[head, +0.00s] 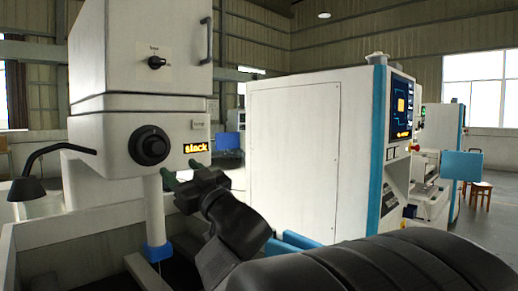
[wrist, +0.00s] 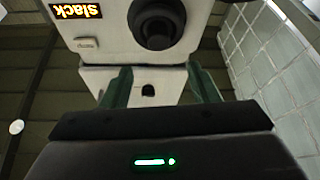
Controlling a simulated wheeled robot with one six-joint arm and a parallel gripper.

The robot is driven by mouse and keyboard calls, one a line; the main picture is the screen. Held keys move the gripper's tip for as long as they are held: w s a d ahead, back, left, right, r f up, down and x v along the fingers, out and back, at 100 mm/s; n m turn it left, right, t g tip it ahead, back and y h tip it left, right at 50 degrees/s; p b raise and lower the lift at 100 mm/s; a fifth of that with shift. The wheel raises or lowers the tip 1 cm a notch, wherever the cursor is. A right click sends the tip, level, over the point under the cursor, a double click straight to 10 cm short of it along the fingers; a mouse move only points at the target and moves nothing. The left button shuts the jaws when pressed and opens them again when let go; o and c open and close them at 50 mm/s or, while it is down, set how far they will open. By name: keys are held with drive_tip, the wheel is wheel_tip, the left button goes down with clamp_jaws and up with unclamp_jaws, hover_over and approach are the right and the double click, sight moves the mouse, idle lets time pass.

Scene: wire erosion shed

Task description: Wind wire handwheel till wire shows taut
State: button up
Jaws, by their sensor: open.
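The wire handwheel (head: 151,146) is a round black knob on the front of the white machine head. In the wrist view the handwheel (wrist: 157,20) shows at the top, beyond the fingers. A small display (head: 196,147) right of the wheel reads "slack" in orange; it also shows upside down in the wrist view (wrist: 76,11). My gripper (head: 177,176) is below and right of the wheel, apart from it. In the wrist view my gripper (wrist: 160,85) has its two green fingers spread with nothing between them.
A black switch (head: 157,62) sits higher on the machine head. A black bent lamp (head: 40,165) stands at left. A white column with a blue collar (head: 157,250) hangs below the head. A large white cabinet with a blue edge (head: 295,150) stands at right.

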sight(159, 149)
drive_tip(key=p+x, duration=0.2)
drive_tip(key=x, duration=0.8)
drive_tip(key=shift+w, duration=0.2)
drive_tip(key=c, duration=1)
